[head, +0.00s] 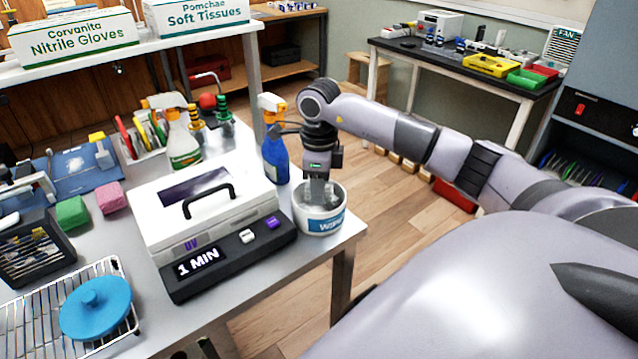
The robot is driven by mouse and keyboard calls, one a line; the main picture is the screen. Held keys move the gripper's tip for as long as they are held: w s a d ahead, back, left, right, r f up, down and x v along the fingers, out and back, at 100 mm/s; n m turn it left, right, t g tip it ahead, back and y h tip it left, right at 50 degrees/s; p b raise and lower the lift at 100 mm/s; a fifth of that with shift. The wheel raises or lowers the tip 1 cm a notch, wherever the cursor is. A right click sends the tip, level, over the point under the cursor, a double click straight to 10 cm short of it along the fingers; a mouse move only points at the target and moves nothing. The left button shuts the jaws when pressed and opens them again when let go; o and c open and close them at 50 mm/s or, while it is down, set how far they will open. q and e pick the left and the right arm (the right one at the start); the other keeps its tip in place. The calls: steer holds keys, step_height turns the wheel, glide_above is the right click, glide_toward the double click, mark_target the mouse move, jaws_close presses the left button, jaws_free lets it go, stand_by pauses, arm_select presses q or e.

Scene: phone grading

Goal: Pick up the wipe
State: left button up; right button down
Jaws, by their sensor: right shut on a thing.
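A round white tub with a blue "WIPES" label (321,217) stands at the right corner of the grey table, beside the UV box. My right gripper (319,200) points straight down into the open top of the tub. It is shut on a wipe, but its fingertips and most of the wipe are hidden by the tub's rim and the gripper. My left gripper is not in the head view.
A white UV box (160,240) with a black handle stands left of the tub. A blue spray bottle (274,150) stands close behind the tub. A blue lid (95,308) lies on a wire rack (30,318). The table's right edge is close to the tub.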

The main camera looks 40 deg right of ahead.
step_height(320, 180, up, 20)
steer(key=p, duration=0.3)
stand_by(0.3)
steer(key=shift+f, duration=0.1)
stand_by(0.4)
